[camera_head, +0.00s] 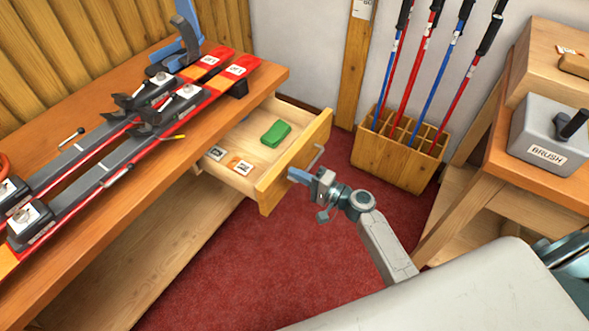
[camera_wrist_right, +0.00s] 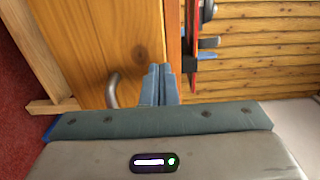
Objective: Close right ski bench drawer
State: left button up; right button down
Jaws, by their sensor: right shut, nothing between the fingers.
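The right ski bench drawer (camera_head: 291,163) is pulled out from the end of the wooden bench. Inside it lie a green block (camera_head: 276,133) and small labelled cards (camera_head: 238,164). Its front carries a metal bar handle (camera_head: 315,158). My right gripper (camera_head: 296,176) is shut and empty, its fingertips close to the drawer front beside the handle. In the right wrist view the shut fingers (camera_wrist_right: 160,84) point at the wooden front (camera_wrist_right: 110,45), just right of the handle (camera_wrist_right: 113,90). I cannot tell whether they touch it. My left gripper is not in view.
A pair of red skis (camera_head: 150,130) lies on the bench top (camera_head: 130,200). A wooden rack (camera_head: 400,155) with several ski poles stands against the wall. Another table (camera_head: 540,175) with a grey brush box (camera_head: 548,140) is at right. Red floor (camera_head: 250,260) is clear in front.

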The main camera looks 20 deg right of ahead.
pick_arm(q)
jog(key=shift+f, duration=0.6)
pick_arm(e)
jog(key=shift+w+a, duration=0.35)
jog(key=shift+w, duration=0.15)
jog(key=shift+w+a, duration=0.15)
pick_arm(q)
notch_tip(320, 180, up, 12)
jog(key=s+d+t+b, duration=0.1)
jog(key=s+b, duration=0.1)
jog(key=b, duration=0.2)
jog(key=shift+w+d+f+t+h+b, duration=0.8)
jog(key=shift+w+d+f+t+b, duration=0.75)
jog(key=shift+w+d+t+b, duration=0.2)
pick_arm(e)
jog(key=x, duration=1.7)
jog(key=shift+w+a, duration=0.2)
jog(key=shift+w, duration=0.1)
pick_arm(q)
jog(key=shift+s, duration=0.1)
